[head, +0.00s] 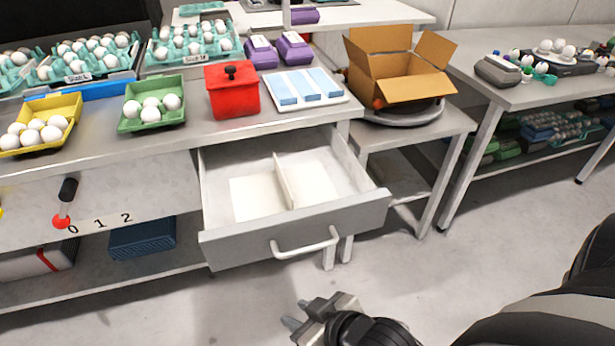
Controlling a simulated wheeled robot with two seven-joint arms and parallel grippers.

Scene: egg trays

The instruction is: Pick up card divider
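The open grey drawer (345,218) under the counter holds a thin cream upright card divider (284,181) that splits its inside in two. Pale flat cards or panels lie on the drawer floor on both sides of it. My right gripper (296,313) is at the bottom of the head view, low in front of the drawer and apart from it. Its fingertips look spread, with nothing visible between them. My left gripper is not in view.
The drawer handle (305,244) sticks out towards me. On the counter stand a red lidded box (232,96), a white tray with blue strips (330,100), green (130,124) and yellow (70,103) egg trays. An open cardboard box (400,85) stands right. Floor before the drawer is clear.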

